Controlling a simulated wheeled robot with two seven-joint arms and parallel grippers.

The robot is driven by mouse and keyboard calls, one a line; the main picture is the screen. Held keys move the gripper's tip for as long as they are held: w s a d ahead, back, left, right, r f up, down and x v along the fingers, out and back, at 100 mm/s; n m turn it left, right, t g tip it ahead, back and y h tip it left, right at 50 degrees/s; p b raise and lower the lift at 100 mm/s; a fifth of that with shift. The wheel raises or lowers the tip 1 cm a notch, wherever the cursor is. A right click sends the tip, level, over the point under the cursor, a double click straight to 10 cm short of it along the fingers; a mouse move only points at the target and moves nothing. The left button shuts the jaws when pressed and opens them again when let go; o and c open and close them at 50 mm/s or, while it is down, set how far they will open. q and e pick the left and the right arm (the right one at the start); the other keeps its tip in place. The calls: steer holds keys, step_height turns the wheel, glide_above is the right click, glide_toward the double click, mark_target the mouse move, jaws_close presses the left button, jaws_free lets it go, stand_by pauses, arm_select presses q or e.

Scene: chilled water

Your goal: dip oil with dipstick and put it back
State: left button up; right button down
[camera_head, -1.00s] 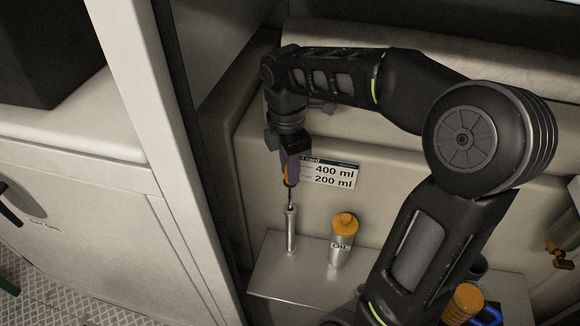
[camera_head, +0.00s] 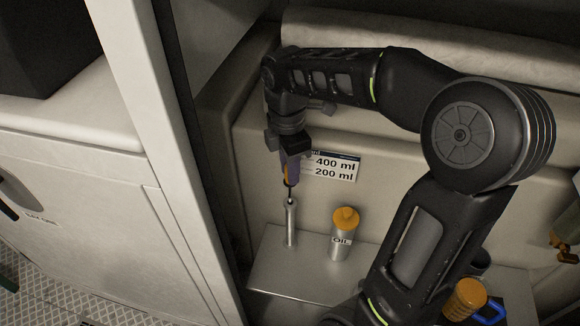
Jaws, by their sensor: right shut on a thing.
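The thin dark rod of the dipstick runs down from the handle to the mouth of a slim upright metal tube (camera_head: 290,224). Its lower end seems to be inside the tube. The tube stands on a metal shelf (camera_head: 300,284). My left gripper is not in view.
A white card (camera_head: 333,166) marked 400 ml and 200 ml is on the wall behind the gripper. Another orange-capped item (camera_head: 468,296) and a blue object (camera_head: 490,312) sit at lower right, partly behind my arm. A pale upright post (camera_head: 150,120) stands to the left.

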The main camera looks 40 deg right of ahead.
steer(key=shift+f+b, duration=1.4)
steer(key=shift+f, duration=0.65)
steer(key=c, duration=1.2)
jaws_free()
steer(key=shift+o, duration=0.2)
steer(key=shift+a+r, duration=0.15)
steer(key=shift+r, duration=3.85)
